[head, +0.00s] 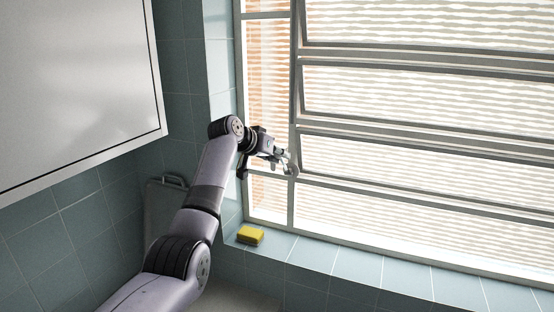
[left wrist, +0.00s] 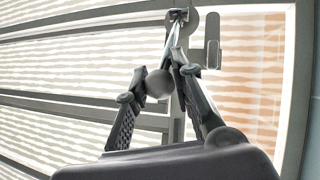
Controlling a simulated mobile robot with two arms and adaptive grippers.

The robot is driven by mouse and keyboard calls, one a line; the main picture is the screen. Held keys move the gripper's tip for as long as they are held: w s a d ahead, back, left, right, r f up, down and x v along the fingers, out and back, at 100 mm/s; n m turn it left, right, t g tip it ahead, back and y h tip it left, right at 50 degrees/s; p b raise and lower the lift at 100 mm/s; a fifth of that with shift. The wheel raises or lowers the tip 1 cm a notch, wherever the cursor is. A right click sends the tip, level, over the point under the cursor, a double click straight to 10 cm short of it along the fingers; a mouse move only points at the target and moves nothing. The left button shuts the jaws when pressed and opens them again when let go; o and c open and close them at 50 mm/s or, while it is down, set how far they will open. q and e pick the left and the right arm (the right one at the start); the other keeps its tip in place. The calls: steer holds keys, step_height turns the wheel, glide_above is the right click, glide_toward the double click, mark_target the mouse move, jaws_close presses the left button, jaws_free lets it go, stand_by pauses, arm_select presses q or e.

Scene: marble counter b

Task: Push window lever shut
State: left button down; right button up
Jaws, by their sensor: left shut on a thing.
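The window (head: 420,90) has several wide panes one above another, and their lower edges stand out from the frame at a tilt. The window lever (left wrist: 173,45) is a thin metal rod with a round ball end, fixed to a bracket on the upright bar of the window. My left gripper (head: 284,160) is at this upright bar, near the bottom left of the panes. In the left wrist view its fingers (left wrist: 163,78) are closed about the lever by its ball end. In the head view the gripper hides most of the lever. My right gripper is not in view.
A yellow sponge (head: 250,236) lies on the tiled sill (head: 335,262) below my left gripper. A white cabinet (head: 75,80) hangs at the upper left. A grey board with a handle (head: 163,205) leans in the corner behind my arm. The sill to the right is clear.

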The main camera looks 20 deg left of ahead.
arm_select(q)
steer(key=shift+w+r, duration=0.25)
stand_by(0.4)
steer(key=c, duration=1.4)
jaws_free()
steer(key=shift+o, duration=0.2)
steer(key=v, duration=1.2)
steer(key=shift+w+r, duration=0.15)
steer(key=shift+r, duration=0.05)
steer(key=shift+c, duration=0.4)
